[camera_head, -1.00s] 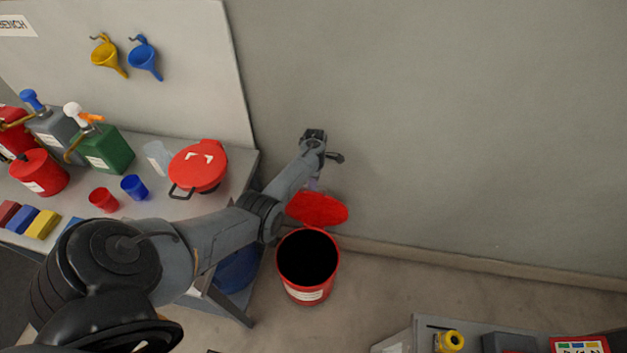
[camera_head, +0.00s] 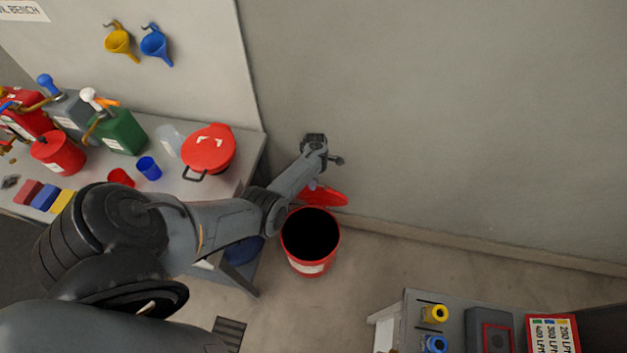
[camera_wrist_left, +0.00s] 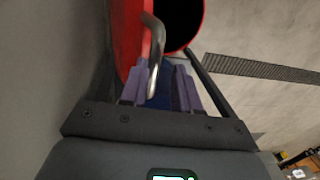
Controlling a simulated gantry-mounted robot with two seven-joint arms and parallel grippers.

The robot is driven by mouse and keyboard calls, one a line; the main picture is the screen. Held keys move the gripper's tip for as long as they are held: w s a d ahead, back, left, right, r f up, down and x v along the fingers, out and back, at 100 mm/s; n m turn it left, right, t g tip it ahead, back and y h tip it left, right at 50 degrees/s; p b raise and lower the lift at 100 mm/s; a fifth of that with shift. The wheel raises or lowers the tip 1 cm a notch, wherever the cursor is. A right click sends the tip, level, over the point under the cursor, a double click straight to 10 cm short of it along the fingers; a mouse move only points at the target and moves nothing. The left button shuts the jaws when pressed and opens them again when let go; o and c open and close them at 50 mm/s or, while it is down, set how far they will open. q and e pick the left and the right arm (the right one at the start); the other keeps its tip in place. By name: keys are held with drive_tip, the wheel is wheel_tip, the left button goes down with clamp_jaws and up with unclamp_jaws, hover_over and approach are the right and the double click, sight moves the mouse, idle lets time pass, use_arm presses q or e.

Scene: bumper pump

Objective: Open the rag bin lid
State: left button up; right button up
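The red rag bin (camera_head: 308,264) stands on the floor by the wall, its round mouth open and dark inside. Its red lid (camera_head: 325,196) is raised at the wall side of the mouth. The lid (camera_wrist_left: 126,40) also fills the upper left of the left wrist view, with a curved metal handle (camera_wrist_left: 153,55) beside it. My left gripper (camera_wrist_left: 162,82) has its purple-padded fingers apart, with the handle's end between them, close to the left finger. In the head view my left wrist hides most of the fingers. My right gripper is not in view.
A workbench (camera_head: 205,187) with a red lidded can (camera_head: 209,150), cups and several pump containers stands at left. A cart (camera_head: 455,310) with yellow and blue fittings is at lower right. The floor right of the bin is clear.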

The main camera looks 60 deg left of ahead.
use_arm(q)
drive_tip(key=shift+o, duration=0.6)
drive_tip(key=shift+r, duration=0.5)
wheel_tip(320, 180, up, 10)
drive_tip(key=a+p, duration=0.1)
drive_tip(key=p, duration=0.2)
drive_tip(key=shift+w+f, duration=0.15)
drive_tip(key=shift+w, duration=0.3)
drive_tip(key=shift+s+f, duration=0.1)
